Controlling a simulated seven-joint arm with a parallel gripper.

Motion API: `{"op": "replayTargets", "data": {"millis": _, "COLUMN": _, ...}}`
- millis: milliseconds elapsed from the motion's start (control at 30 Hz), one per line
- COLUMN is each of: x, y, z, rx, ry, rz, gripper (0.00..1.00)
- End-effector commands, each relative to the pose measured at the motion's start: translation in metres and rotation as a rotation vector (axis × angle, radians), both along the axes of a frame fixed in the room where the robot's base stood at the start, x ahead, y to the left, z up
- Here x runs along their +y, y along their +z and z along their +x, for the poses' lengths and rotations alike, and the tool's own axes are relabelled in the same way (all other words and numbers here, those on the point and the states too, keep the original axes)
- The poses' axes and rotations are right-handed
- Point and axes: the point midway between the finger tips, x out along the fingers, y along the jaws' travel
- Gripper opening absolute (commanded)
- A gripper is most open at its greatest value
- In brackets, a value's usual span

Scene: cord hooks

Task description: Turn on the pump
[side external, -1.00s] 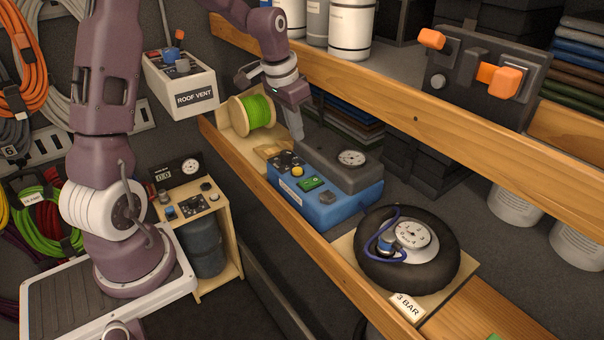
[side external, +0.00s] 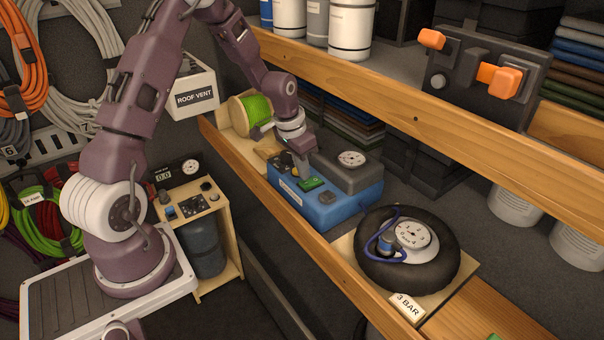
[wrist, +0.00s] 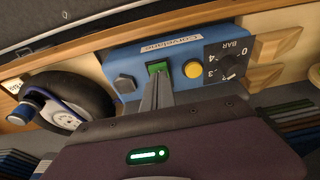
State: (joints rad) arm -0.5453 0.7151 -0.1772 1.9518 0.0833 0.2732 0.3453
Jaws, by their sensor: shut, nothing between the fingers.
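The blue pump (side external: 332,206) sits on the wooden shelf, with a grey top and a round gauge (side external: 351,158). On its front panel are a green rocker switch (side external: 311,183), a dark hexagonal knob (side external: 327,194) and a yellow button, clear in the wrist view (wrist: 193,69). A BAR dial (wrist: 228,66) is beside the yellow button. My gripper (side external: 305,172) is shut and empty, pointing down at the panel. In the wrist view its fingertips (wrist: 158,78) overlap the lower part of the green switch (wrist: 157,66); I cannot tell whether they touch it.
A black tyre (side external: 380,268) with a gauge and blue hose lies right of the pump by a "3 BAR" label (side external: 406,305). A green cord spool (side external: 251,111) stands left. The upper wooden shelf edge (side external: 400,105) runs behind and above.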

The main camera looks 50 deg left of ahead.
Motion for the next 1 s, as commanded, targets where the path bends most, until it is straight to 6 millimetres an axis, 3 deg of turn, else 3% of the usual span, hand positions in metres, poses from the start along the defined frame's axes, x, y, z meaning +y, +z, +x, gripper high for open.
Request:
{"op": "replayTargets", "data": {"millis": 133, "x": 0.0, "y": -0.012, "z": -0.002, "rx": 0.002, "ry": 0.0, "rz": 0.0, "gripper": 0.0}}
{"op": "replayTargets", "data": {"millis": 633, "x": 0.0, "y": -0.023, "z": -0.006, "rx": 0.002, "ry": 0.001, "rz": 0.0, "gripper": 0.0}}
{"op": "replayTargets", "data": {"millis": 1000, "x": 0.0, "y": -0.018, "z": -0.005, "rx": -0.001, "ry": 0.0, "rz": 0.0, "gripper": 0.0}}
